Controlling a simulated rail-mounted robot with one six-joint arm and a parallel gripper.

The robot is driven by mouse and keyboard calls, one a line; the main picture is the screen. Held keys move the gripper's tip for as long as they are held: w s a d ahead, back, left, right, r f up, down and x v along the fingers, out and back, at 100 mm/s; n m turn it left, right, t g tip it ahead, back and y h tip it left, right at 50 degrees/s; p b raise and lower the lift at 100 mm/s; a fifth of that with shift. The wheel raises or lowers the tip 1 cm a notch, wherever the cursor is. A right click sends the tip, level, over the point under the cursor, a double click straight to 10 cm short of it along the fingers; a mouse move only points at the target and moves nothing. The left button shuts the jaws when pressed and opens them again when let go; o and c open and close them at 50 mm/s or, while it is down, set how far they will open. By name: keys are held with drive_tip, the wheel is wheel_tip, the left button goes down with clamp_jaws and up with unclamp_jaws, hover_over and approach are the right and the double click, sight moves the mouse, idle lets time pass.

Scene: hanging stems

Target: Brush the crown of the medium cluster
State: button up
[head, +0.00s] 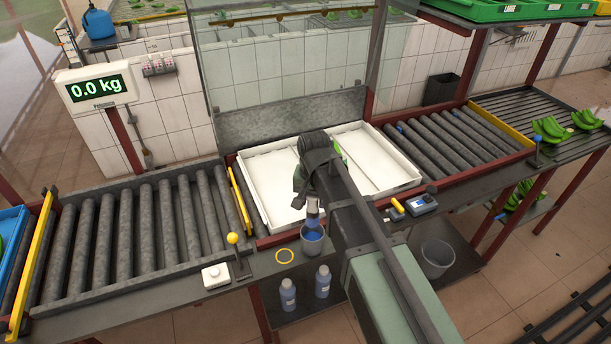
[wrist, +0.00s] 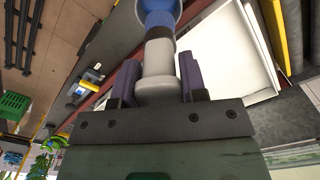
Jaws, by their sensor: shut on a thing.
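My gripper (wrist: 160,64) is shut on the pale handle of a brush (wrist: 157,88), between its two dark purple fingers. In the head view the brush (head: 312,206) points down at a cup (head: 313,243) with blue contents; its lower end is at or in the cup's mouth, and the bristles are hidden. The cup (wrist: 163,8) also shows at the top of the wrist view. A bit of green (head: 338,150), perhaps a banana cluster, shows in the white tray (head: 270,205) behind my arm, which hides most of it. I cannot tell if it is the medium cluster.
A scale display (head: 97,89) reads 0.0 kg. Roller conveyors (head: 130,235) flank the tray. Banana clusters (head: 548,128) lie on the right rack.

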sight(313, 222)
drive_tip(key=shift+s+a, duration=0.1)
drive_tip(key=shift+s, duration=0.3)
drive_tip(key=shift+w+f+b, duration=0.2)
drive_tip(key=shift+f+b, duration=0.1)
wheel_tip(313, 222, down, 9)
drive_tip(key=b, duration=0.9)
drive_tip(key=shift+f, duration=0.15)
wheel_tip(313, 222, up, 11)
drive_tip(key=p, duration=1)
drive_tip(key=shift+p, duration=0.4)
